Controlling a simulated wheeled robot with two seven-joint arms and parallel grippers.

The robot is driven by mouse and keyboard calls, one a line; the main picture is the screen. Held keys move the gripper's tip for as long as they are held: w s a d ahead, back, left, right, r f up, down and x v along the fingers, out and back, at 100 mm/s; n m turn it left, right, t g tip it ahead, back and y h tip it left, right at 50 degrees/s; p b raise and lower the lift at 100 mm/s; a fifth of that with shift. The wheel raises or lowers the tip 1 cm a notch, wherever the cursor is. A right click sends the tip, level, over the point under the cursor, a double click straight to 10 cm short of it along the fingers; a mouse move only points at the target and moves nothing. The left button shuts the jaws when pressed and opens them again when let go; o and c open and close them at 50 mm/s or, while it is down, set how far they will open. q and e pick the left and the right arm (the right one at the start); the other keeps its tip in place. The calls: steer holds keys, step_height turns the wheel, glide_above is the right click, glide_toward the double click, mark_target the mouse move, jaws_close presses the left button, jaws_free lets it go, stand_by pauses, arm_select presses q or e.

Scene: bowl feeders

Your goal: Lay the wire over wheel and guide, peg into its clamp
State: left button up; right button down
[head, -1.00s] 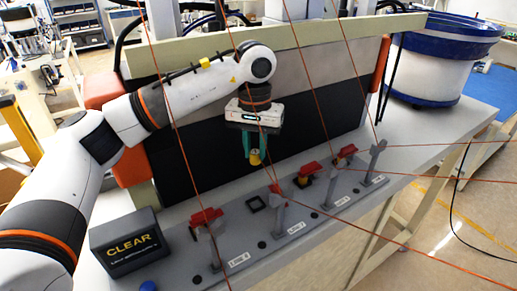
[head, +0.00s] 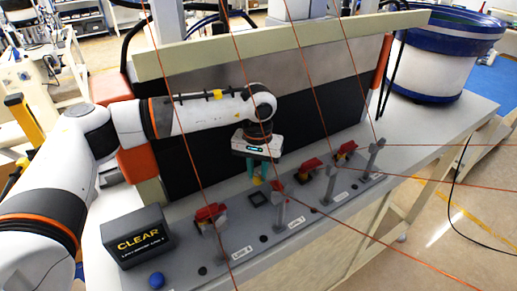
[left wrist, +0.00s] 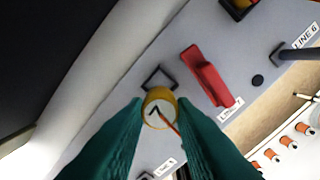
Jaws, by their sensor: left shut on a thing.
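My left gripper (head: 257,168) has teal fingers shut on a yellow peg (left wrist: 158,106), just above the grey fixture plate (left wrist: 255,105). A short orange wire end (left wrist: 170,124) shows at the peg in the left wrist view. A black-rimmed square socket (left wrist: 158,78) lies just beyond the peg there; the head view shows a square socket (head: 258,199) below the gripper. A red clamp (left wrist: 207,76) by the LINE 7 label stands to the right of the peg. Wheel and guide cannot be told apart surely. My right gripper is not in view.
Several thin orange wires (head: 312,90) cross the space around my arm. Grey posts (head: 280,203) and red clamps (head: 311,167) stand along the plate. A black CLEAR box (head: 138,238) sits at the left end, with a bowl feeder (head: 430,68) at back right.

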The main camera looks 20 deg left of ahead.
mark_target(257, 183)
arm_select(q)
steer(key=shift+f+b, duration=1.35)
steer(key=shift+f, duration=2.05)
steer(key=shift+f+b, duration=0.2)
steer(key=shift+b, duration=0.15)
steer(key=o, duration=1.1)
steer(key=shift+c, duration=0.2)
